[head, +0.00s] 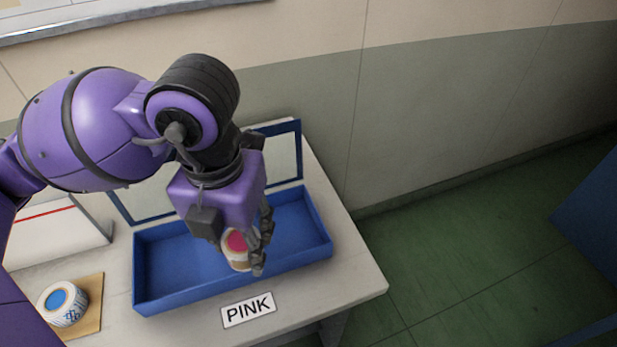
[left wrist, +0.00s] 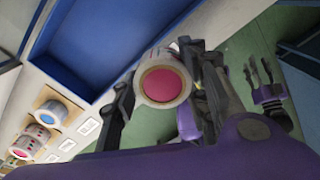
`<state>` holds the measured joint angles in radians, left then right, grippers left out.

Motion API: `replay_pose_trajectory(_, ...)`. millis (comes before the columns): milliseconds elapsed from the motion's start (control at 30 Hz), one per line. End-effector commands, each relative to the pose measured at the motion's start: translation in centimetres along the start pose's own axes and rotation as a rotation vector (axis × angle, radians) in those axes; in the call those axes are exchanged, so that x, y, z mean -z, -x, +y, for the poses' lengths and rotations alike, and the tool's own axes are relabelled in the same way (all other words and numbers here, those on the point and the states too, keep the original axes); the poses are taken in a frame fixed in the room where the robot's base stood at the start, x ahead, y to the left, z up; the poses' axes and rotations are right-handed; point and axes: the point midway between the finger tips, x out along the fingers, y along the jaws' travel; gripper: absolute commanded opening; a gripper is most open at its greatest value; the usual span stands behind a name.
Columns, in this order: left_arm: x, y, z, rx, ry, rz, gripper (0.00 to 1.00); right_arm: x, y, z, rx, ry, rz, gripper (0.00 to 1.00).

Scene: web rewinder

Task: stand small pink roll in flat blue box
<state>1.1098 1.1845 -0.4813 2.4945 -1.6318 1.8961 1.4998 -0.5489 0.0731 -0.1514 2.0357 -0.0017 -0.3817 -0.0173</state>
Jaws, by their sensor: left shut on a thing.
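The small pink roll (head: 237,242) has a pink core and a pale, tan-banded outside. My left gripper (head: 262,245) is shut on it, and the fingers hide part of its side. In the left wrist view the roll (left wrist: 164,84) sits between the two fingers with its pink end facing the camera. The flat blue box (head: 165,270) stands open on the table. In the head view the roll overlaps the box's front wall; it appears held above that wall. My right gripper shows only in the left wrist view (left wrist: 258,75), with its fingers apart and nothing between them.
A blue-cored roll (head: 63,304) stands on a tan board (head: 92,290) at left. A PINK label (head: 248,309) lies before the box. A framed panel (head: 284,160) rises behind it. The table's right edge drops to green floor (head: 450,260).

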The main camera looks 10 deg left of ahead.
Motion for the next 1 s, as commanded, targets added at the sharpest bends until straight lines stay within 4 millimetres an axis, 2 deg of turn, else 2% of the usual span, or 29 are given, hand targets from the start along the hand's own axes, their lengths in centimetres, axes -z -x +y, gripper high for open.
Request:
replay_pose_trajectory(133, 0.0, -0.3, 0.0, 0.0, 0.11, -0.001, 0.15, 0.0, -0.2, 0.0, -0.001, 0.001, 0.002, 0.4)
replay_pose_trajectory(233, -0.9, -0.7, -0.3, 0.001, 0.133, 0.0, 0.15, 0.1, -0.3, 0.0, 0.0, 0.002, 0.003, 0.4)
replay_pose_trajectory(567, -8.5, -4.1, -2.7, 0.002, 0.133, 0.0, 0.15, 0.0, -0.4, 0.1, -0.001, 0.002, 0.002, 0.4)
replay_pose_trajectory(600, -9.2, -4.9, -2.9, 0.0, 0.132, 0.002, 0.15, -0.1, -0.4, 0.1, -0.001, 0.002, 0.001, 0.4)
replay_pose_trajectory(800, -11.7, -8.2, -3.6, -0.001, 0.131, -0.001, 0.15, -0.4, -0.5, 0.0, -0.001, 0.003, -0.003, 0.4)
replay_pose_trajectory(1000, -12.6, -9.3, -3.9, -0.001, 0.13, -0.003, 0.15, -0.4, -0.6, 0.0, -0.001, 0.003, -0.004, 0.4)
